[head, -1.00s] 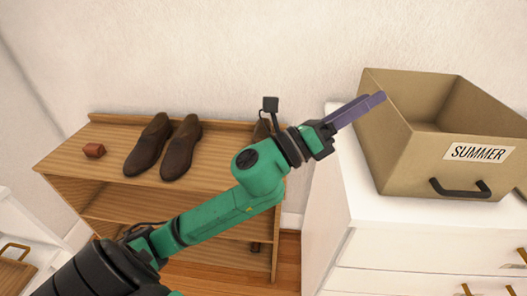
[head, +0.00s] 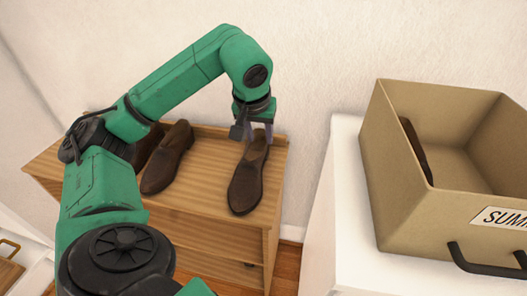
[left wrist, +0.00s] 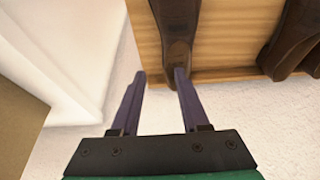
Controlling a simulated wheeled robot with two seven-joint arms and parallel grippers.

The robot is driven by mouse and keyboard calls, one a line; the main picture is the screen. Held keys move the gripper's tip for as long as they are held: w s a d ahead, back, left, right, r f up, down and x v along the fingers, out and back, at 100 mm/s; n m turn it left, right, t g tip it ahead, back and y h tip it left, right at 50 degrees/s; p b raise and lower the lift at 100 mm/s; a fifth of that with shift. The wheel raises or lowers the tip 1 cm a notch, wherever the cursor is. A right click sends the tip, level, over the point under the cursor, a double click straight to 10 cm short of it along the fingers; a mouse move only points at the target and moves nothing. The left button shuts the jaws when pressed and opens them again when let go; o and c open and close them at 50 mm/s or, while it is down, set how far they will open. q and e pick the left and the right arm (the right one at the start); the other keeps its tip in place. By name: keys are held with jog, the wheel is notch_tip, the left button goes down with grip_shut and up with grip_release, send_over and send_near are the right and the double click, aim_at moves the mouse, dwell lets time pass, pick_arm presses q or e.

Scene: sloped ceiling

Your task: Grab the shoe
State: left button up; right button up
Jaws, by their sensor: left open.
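A dark brown shoe (head: 247,182) lies on the right end of the wooden shoe rack's top, its heel toward the wall. My left gripper (head: 260,132) points down at its heel end, jaws open. In the left wrist view the shoe (left wrist: 178,25) is at the top, its heel near the tip of the right finger. The left gripper (left wrist: 158,74) shows two spread purple fingers with nothing between their lower parts. I cannot tell whether a finger touches the shoe. Another brown shoe (head: 167,160) stands further left, with one partly hidden behind my arm.
The wooden rack (head: 213,160) has a raised back edge along the wall. A white dresser (head: 345,190) stands right of it, across a gap. On it sits a tan box (head: 400,215) labelled in black, with a brown item (head: 415,150) inside.

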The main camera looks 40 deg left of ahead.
aim_at(262, 159)
pick_arm(q)
jog(key=f, duration=0.2)
jog(key=s+f, duration=0.1)
jog(key=shift+a+f, duration=0.2)
jog(key=shift+a, duration=0.2)
jog(key=x, duration=0.3)
jog(key=shift+w+f, duration=0.1)
jog(key=shift+w, duration=0.05)
jog(key=x, duration=0.5)
jog(key=shift+w+d+f, duration=0.1)
jog(key=shift+w+d, duration=0.05)
jog(key=shift+w, duration=0.25)
jog(key=shift+w+f, duration=0.1)
jog(key=shift+f, duration=0.15)
jog(key=c, duration=0.7)
grip_shut()
pick_arm(e)
jog(key=s, duration=0.3)
jog(key=shift+d+f, duration=0.1)
jog(key=shift+d, duration=0.1)
pick_arm(q)
jog(key=shift+r, duration=0.1)
pick_arm(e)
jog(key=shift+a, duration=0.1)
